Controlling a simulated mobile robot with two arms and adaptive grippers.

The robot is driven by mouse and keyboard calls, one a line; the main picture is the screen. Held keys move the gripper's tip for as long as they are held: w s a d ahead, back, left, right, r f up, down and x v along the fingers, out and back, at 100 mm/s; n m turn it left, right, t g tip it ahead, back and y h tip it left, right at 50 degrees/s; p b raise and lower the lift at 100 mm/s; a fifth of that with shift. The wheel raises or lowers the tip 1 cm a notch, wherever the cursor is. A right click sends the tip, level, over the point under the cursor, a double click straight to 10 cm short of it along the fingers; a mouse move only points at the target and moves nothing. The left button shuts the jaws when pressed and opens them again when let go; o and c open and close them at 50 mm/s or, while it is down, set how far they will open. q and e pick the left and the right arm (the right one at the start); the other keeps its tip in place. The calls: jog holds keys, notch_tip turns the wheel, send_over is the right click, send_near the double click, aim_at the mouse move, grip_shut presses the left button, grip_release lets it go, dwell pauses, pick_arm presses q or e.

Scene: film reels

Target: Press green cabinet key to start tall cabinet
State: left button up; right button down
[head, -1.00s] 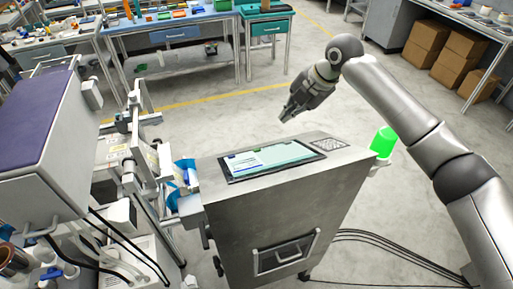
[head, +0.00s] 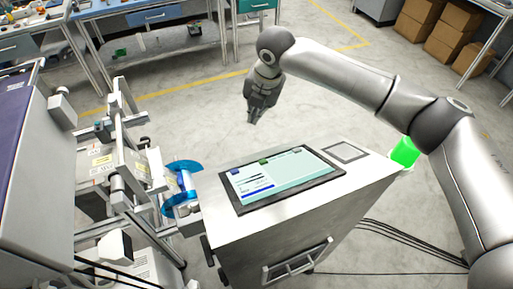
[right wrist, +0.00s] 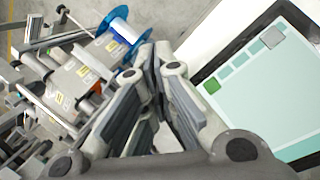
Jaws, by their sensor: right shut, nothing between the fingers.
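A metal cabinet (head: 290,235) stands in the middle of the head view with a tilted touchscreen (head: 290,182) in its top. A small green key (head: 265,161) shows near the screen's upper edge. In the right wrist view the green key (right wrist: 212,86) lies on the pale screen (right wrist: 265,105), right of the fingers. My right gripper (head: 252,120) is shut and empty, pointing down beyond the screen's far edge, apart from it in the head view. The fingers also fill the middle of the wrist view (right wrist: 165,55). My left gripper is out of view.
A machine with a blue-flanged reel (head: 182,185) stands close on the left. Black cables (head: 395,235) lie on the floor at right. Workbenches and cardboard boxes (head: 455,52) stand behind.

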aim_at(263, 162)
pick_arm(q)
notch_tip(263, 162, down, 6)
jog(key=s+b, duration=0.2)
jog(key=b, duration=0.4)
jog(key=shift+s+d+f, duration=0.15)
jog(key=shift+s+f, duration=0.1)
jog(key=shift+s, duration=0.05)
pick_arm(e)
jog(key=shift+s+d+f, duration=0.35)
jog(key=shift+s+f, duration=0.5)
jog(key=shift+f, duration=0.35)
jog(key=shift+s+d+f, duration=0.35)
jog(key=shift+s+f, duration=0.45)
jog(key=shift+f, duration=0.4)
jog(key=shift+s+d+f, duration=0.35)
jog(key=shift+s+f, duration=0.5)
jog(key=shift+f, duration=0.35)
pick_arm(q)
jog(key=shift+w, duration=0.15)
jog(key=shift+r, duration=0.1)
pick_arm(e)
jog(key=shift+s+f, duration=0.1)
jog(key=shift+f, duration=0.15)
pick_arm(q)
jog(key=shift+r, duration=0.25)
pick_arm(e)
jog(key=shift+f, duration=0.15)
